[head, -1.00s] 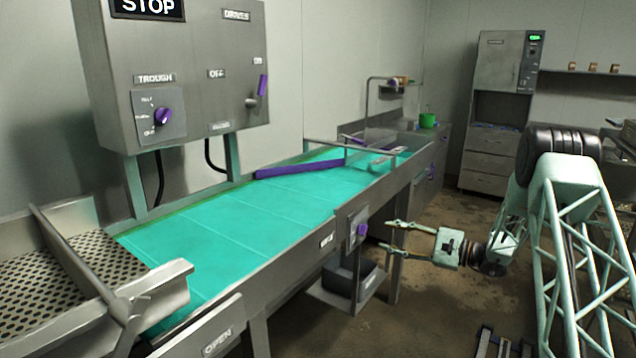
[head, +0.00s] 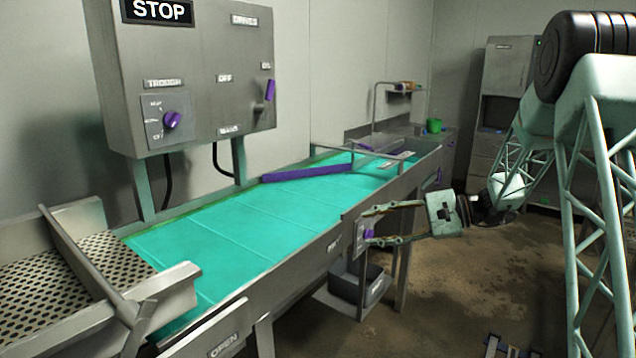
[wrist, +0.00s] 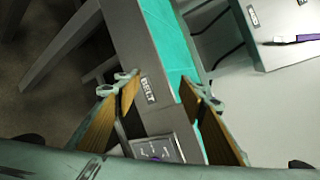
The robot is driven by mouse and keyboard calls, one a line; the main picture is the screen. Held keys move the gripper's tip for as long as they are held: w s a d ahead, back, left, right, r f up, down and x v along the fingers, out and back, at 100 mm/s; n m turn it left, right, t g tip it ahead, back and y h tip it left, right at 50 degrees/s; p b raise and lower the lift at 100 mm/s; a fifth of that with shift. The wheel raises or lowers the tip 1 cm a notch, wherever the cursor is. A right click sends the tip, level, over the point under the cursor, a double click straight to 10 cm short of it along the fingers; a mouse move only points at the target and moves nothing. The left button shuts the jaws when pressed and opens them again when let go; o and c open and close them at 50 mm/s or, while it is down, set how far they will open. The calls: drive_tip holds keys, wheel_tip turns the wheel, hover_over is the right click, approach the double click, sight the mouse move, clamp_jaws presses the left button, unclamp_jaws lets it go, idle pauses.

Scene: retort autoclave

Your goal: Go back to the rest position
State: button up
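My gripper (head: 367,226) is open and empty in the head view. It points left toward the side of the teal belt trough, beside the small panel with a purple knob (head: 368,235). One finger overlaps the trough edge in the picture; I cannot tell whether it touches. In the wrist view my gripper (wrist: 155,88) shows two wood-lined fingers spread wide with nothing between them. The BELT label (wrist: 149,90) and the trough's side show beyond the fingers.
The teal belt (head: 240,222) runs along the wall under a grey control box (head: 200,75) with purple switches. A grey bin (head: 358,284) sits on a low shelf below the trough. A perforated tray (head: 75,262) is at left. Brown floor (head: 450,290) right of the trough is mostly open.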

drive_tip(key=s+a+r+n+g+h, duration=0.15)
drive_tip(key=s+r, duration=0.25)
drive_tip(key=s, duration=0.6)
drive_tip(key=s+a+r+n+g+h, duration=0.1)
drive_tip(key=s+a+r+n+h, duration=0.2)
drive_tip(key=s, duration=0.7)
drive_tip(key=s+a+r+n+g+h, duration=0.15)
drive_tip(key=s+r, duration=0.35)
drive_tip(key=s, duration=0.6)
drive_tip(key=s+d+n+t+h, duration=0.2)
drive_tip(key=s+d, duration=0.3)
drive_tip(key=s, duration=0.8)
drive_tip(key=s+d+n+t+h, duration=0.2)
drive_tip(key=s+d+h, duration=0.3)
drive_tip(key=s, duration=0.8)
drive_tip(key=shift+s+d+r+n+h, duration=0.3)
drive_tip(key=shift+d+r, duration=0.05)
